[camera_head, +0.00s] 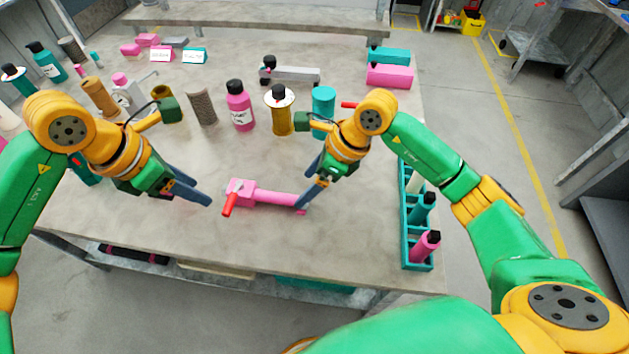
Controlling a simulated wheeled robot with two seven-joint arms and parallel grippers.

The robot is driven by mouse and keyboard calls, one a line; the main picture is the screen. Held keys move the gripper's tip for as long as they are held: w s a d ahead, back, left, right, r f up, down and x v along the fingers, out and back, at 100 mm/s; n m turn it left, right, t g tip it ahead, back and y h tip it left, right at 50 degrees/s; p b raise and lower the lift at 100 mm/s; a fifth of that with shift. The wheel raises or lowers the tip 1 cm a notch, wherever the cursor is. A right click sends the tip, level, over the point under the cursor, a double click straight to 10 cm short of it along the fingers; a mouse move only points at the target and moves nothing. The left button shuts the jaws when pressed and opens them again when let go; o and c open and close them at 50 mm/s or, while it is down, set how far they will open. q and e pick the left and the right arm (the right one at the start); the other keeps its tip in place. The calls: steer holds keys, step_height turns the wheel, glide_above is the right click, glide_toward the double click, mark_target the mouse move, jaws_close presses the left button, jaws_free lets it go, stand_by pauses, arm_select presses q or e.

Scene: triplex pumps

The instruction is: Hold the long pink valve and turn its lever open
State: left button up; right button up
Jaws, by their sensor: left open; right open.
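The long pink valve (264,195) lies on the table near its front edge, with its body at the left and its pipe running right. Its red lever (230,204) is at the left end and slants down toward the front. My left gripper (205,196) is open and empty, just left of the valve and apart from the lever. My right gripper (306,198) is open at the right end of the pipe. Its fingers hide part of that end, and I cannot tell whether they touch it.
A teal rack (408,238) with bottles stands at the table's right edge. A pink bottle (239,105), a yellow cylinder (281,118) and a grey cylinder (202,107) stand behind the valve. A grey valve (290,75) lies further back. The table around the pink valve is clear.

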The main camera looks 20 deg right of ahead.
steer(key=shift+d+f+n+h, duration=0.2)
steer(key=shift+f+n+h, duration=0.1)
steer(key=shift+f, duration=0.15)
steer(key=shift+d+f+n+h, duration=0.2)
steer(key=shift+f+h, duration=0.1)
steer(key=shift+f, duration=0.15)
steer(key=x, duration=0.5)
steer(key=shift+a+f, duration=0.15)
steer(key=shift+f, duration=0.2)
jaws_close()
